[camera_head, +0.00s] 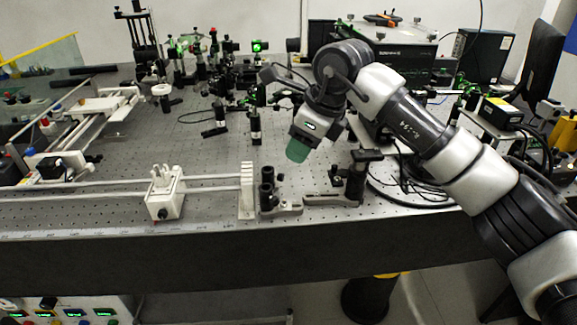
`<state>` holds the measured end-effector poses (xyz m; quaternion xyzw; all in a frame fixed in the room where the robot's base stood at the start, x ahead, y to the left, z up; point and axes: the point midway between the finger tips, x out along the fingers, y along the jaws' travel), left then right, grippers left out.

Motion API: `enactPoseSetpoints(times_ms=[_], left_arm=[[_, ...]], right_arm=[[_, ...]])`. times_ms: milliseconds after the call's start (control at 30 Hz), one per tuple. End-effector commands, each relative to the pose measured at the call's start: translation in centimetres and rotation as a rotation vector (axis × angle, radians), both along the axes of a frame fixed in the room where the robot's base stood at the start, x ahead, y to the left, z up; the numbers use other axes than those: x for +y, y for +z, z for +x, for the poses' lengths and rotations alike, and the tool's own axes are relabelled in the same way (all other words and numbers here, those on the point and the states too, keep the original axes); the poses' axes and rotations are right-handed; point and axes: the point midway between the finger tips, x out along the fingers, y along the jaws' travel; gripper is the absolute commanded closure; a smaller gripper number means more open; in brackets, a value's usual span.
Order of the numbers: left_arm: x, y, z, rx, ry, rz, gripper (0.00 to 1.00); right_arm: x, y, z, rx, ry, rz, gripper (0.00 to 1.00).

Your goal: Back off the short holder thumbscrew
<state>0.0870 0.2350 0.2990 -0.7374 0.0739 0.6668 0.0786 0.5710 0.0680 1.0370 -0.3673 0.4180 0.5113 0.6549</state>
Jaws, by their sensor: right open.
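My right gripper (297,150) hangs over the bench, pointing down, with a green fingertip part at its end. It is open and apart from the holders below it. A short black post holder (267,188) stands below and to the left of it on a grey base near the front edge. A taller black holder (356,178) stands to the right on another base. The thumbscrew is too small to make out clearly on either holder. My left gripper is not in view.
The perforated optical table (215,165) has bare room left of the gripper. A white block (247,190) stands close beside the short holder. A white carriage (165,193) sits on rails further left. Black cables (410,185) lie at right, and optics crowd the back.

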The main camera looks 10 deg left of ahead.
Motion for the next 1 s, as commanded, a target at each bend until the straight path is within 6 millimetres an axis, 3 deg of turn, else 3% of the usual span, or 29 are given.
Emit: enactPoseSetpoints(times_ms=[167,400,600,833,1000], left_arm=[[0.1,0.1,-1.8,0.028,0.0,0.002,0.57],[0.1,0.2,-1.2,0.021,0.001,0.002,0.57],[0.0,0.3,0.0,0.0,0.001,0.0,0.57],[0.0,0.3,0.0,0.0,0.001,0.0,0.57],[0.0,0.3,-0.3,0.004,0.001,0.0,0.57]], right_arm=[[1.3,-3.4,0.4,0.005,0.001,0.0,0.57],[2.7,-6.6,0.9,0.003,0.0,0.002,0.57],[3.0,-7.7,1.1,0.001,0.0,0.001,0.57],[3.0,-7.7,1.1,0.001,0.0,0.001,0.57],[3.0,-7.7,1.1,0.001,0.0,0.002,0.82]])
